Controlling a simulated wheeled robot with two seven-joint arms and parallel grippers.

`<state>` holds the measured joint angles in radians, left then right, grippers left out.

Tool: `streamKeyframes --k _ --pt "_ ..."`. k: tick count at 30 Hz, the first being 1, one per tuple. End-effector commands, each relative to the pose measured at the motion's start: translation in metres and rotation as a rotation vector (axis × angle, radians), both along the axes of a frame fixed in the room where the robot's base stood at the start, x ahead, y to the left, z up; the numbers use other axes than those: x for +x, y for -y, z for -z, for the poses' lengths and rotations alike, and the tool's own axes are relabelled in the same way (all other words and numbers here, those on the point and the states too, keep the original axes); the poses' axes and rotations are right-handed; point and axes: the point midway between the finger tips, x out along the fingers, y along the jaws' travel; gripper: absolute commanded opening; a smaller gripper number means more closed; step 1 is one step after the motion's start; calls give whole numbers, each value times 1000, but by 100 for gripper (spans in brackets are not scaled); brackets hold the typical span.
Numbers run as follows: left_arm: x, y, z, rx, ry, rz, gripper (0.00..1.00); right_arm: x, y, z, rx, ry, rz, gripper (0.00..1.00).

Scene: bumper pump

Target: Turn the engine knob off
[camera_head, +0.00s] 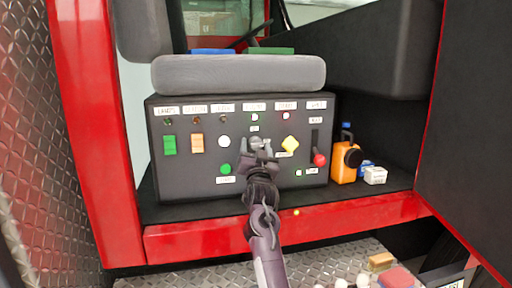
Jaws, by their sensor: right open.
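A dark control panel (185,185) stands in the red-framed cab opening, with small white labels too small to read surely. I cannot tell by label which control is the engine knob. My right gripper (259,142) reaches up from below to the panel between these two controls, with its fingers apart. It covers part of the panel there, so a control behind it may be hidden, and contact is unclear. My left gripper is not in view.
The panel also has a green switch (169,145), an orange switch (197,143), a green button (225,169) and a red-knobbed lever (319,159). An orange container (343,162) and a small white box (375,175) stand right of it. A grey cushion (238,74) overhangs the panel.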

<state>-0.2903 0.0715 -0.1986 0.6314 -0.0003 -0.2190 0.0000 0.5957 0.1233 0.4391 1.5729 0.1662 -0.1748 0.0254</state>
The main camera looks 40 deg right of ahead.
Motion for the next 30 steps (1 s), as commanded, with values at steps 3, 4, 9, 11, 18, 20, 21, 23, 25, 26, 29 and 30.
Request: streamKeyframes --k 3,4,9,11,18,20,21,23,25,26,29,30 --pt "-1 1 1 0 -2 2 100 0 0 1 0 0 0 58" --pt "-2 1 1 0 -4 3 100 0 0 0 0 0 0 57" --pt "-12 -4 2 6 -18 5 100 0 0 1 1 -1 0 35" --pt "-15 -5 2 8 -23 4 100 0 0 1 1 -1 0 27" --pt "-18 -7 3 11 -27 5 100 0 -1 1 -8 -5 -1 17" --pt "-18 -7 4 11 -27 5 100 0 -1 1 -16 -10 -1 17" --pt "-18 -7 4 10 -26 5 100 0 -1 1 -25 -14 -2 17" --pt "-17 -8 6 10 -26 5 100 0 0 2 -43 -24 -2 17" --pt "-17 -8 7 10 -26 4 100 -1 0 2 -72 -40 -1 17" --pt "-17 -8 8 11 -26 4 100 -1 0 2 -86 -48 -1 17" --pt "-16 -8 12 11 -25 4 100 -1 1 3 -147 -82 -1 17" --pt "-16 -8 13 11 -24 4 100 -1 1 3 -175 -97 0 17"
